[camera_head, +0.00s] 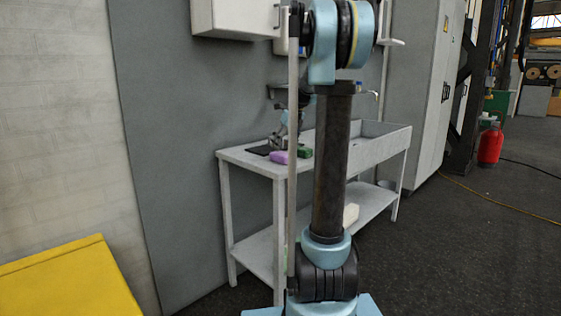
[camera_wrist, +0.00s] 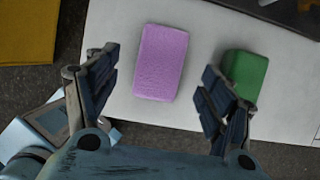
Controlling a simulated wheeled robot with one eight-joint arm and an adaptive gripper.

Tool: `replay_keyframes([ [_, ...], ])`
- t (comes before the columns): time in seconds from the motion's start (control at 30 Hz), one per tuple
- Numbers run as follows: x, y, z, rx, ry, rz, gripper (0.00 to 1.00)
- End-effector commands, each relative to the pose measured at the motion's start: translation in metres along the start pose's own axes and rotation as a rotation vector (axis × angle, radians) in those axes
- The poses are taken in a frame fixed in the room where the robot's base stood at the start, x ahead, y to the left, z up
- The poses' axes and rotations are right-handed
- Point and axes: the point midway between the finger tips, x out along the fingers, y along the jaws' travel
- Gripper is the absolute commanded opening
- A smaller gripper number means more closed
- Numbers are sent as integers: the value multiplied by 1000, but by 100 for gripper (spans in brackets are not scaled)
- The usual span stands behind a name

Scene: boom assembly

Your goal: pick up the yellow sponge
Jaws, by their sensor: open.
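I see no yellow sponge; the sponge-like block in view is pink-purple. This pink block (camera_wrist: 161,62) lies on the pale table top, and it also shows in the head view (camera_head: 278,157). My gripper (camera_wrist: 157,82) is open, with its two fingers apart to the left and right of the pink block's near part in the wrist view. The gripper also shows small above the table in the head view (camera_head: 284,138). I cannot tell its height over the block. A green block (camera_wrist: 245,74) lies just right of the right finger; it shows in the head view too (camera_head: 304,151).
The white table (camera_head: 240,154) stands against a grey wall panel, with a raised-rim basin section (camera_head: 378,142) at its right. A dark flat item (camera_head: 258,149) lies behind the pink block. A large yellow object (camera_head: 70,285) stands at the lower left.

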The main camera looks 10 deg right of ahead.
Motion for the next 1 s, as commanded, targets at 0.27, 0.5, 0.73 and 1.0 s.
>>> replay_keyframes([
  [0.27,19,0,-2,0,0,0,75],
  [0.5,50,-1,-5,-1,0,1,75],
  [0.73,58,-1,-5,0,0,0,75],
  [1.0,58,-1,-5,-1,0,0,75],
])
